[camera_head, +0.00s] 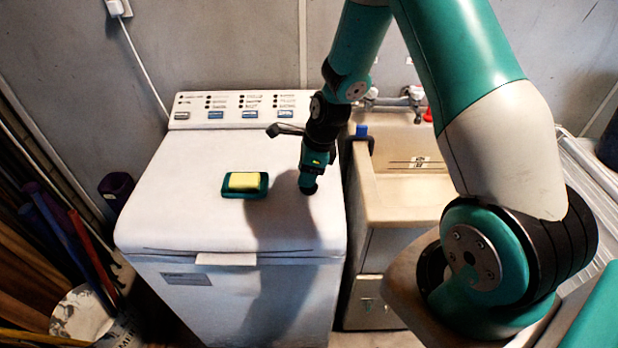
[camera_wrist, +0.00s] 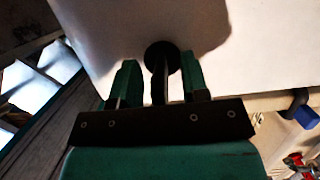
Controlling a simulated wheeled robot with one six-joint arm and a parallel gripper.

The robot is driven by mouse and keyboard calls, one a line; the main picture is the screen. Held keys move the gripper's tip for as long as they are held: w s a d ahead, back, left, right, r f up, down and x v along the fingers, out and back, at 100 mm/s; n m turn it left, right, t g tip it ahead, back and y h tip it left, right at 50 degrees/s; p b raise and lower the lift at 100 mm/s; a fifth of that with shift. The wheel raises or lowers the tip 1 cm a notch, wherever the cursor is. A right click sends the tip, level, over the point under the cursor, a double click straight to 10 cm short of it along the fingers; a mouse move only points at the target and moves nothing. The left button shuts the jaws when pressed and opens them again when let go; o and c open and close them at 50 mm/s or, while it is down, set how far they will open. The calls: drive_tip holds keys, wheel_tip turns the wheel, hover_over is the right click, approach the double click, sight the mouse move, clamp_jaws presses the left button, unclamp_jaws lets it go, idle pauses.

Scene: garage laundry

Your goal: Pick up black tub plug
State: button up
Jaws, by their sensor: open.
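The black tub plug (camera_wrist: 158,54) shows in the wrist view as a dark round disc with a narrow upright part, on the white washer lid (camera_head: 190,215). My gripper (camera_wrist: 160,76) is open, with one green finger on each side of the plug's upright part and a visible gap on both sides. In the head view my gripper (camera_head: 311,178) points down over the right part of the lid. A dark shape at its tip there may be the plug, but I cannot tell it apart from the fingers.
A yellow sponge on a green dish (camera_head: 257,192) lies left of my gripper on the lid. A beige sink (camera_head: 395,205) with taps and a blue item (camera_head: 361,131) stands to the right. The lid's left part is clear.

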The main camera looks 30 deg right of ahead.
clamp_jaws()
idle(0.3)
